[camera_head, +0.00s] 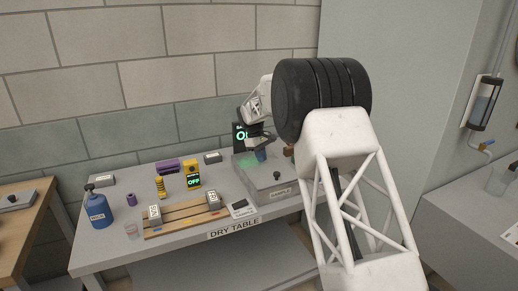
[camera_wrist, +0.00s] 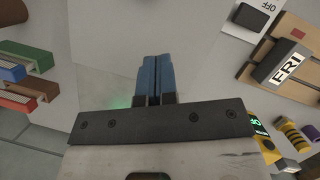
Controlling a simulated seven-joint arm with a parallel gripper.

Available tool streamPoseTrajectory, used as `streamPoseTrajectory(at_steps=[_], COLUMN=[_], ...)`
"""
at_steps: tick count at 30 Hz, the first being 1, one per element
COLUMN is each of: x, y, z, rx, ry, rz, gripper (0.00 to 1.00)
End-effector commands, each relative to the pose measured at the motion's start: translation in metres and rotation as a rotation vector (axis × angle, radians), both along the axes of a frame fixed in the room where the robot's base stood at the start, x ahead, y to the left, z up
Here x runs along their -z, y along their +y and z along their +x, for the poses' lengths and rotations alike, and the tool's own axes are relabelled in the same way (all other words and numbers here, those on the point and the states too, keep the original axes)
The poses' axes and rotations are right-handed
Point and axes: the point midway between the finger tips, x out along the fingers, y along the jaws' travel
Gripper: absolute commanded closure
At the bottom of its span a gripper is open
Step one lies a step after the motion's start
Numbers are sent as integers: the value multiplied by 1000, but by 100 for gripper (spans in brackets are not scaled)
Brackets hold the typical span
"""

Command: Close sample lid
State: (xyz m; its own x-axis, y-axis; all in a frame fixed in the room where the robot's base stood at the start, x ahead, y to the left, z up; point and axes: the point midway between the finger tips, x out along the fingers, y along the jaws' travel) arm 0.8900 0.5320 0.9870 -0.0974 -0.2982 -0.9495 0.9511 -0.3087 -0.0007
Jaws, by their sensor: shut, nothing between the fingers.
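The sample box (camera_head: 250,193), a grey, partly see-through case with a SAMPLE label, stands at the right end of the dry table. A dark knob (camera_head: 277,175) shows on its front part. I cannot tell clearly how the lid lies. My gripper (camera_head: 261,155) is over the back of the box, its blue fingertips pointing down. In the wrist view the blue fingers (camera_wrist: 152,77) are pressed together with nothing between them. A pale clear panel (camera_wrist: 100,65) shows beside them, with a green glow. I cannot tell whether the fingers touch it.
A wooden rack (camera_head: 180,219) with day blocks lies left of the box. A yellow OFF meter (camera_head: 193,175), a striped yellow cylinder (camera_head: 160,187) and a blue bottle (camera_head: 97,208) stand on the table. Green and red pieces (camera_wrist: 35,90) lie at the left in the wrist view.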

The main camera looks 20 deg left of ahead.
Motion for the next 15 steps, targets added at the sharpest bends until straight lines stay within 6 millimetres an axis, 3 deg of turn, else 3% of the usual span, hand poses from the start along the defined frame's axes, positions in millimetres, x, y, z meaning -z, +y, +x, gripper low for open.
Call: streamPoseTrajectory(at_steps=[5,15], x=[25,27], y=[-9,-41], z=[-3,-13], rx=[0,2], ry=[0,-2], rz=[0,0], gripper=[100,100])
